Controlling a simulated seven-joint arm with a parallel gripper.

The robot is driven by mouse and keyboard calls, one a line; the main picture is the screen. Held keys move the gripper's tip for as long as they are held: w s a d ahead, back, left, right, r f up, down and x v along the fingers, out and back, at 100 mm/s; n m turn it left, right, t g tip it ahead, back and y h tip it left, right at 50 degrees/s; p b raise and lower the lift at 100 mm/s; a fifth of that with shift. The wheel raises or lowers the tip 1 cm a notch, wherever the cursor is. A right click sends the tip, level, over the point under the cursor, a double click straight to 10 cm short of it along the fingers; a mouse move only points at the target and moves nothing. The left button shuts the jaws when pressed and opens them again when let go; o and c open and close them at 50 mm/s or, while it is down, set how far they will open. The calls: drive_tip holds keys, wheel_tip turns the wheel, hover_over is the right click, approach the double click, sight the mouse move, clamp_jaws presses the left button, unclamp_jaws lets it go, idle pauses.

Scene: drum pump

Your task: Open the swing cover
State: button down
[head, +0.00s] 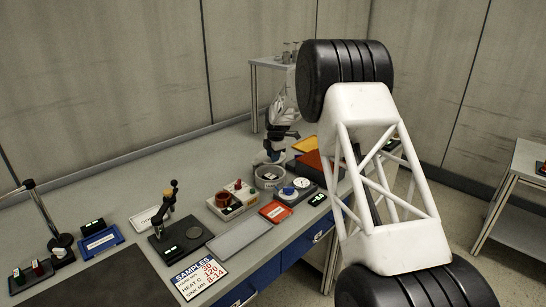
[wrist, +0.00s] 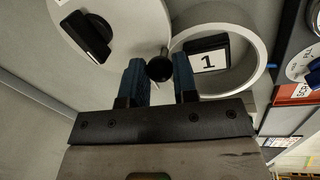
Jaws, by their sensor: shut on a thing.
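The swing cover (wrist: 122,50) is a pale round disc with a black handle, at the upper left of the wrist view. It lies beside a round pale cup (wrist: 262,65), whose open top shows a black block marked 1 (wrist: 208,60). A dark round knob (wrist: 160,68) on a thin stem stands at the disc's edge next to the cup. My gripper (wrist: 159,80) is shut on this knob, with a blue fingertip on each side. In the head view my gripper (head: 270,157) is just above the cup (head: 269,183); the cover is hard to make out there.
A dial unit (head: 294,190) and a red tray (head: 276,212) stand close to the cup. A box with red parts (head: 233,204) is to its left. A small press (head: 170,220) stands further left. The grey tray (head: 240,237) in front is empty.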

drive_tip(key=shift+r, duration=0.1)
idle(0.3)
drive_tip(key=c, duration=0.9)
unclamp_jaws()
drive_tip(key=shift+s+d+r, duration=0.1)
drive_tip(key=shift+s+r, duration=0.1)
drive_tip(key=shift+r, duration=1.05)
drive_tip(key=shift+s+d+r, duration=0.15)
drive_tip(key=shift+s+r, duration=0.05)
drive_tip(key=shift+r, duration=1.1)
drive_tip(key=shift+s+d+r, duration=0.1)
drive_tip(key=shift+s+r, duration=0.1)
drive_tip(key=shift+r, duration=1.05)
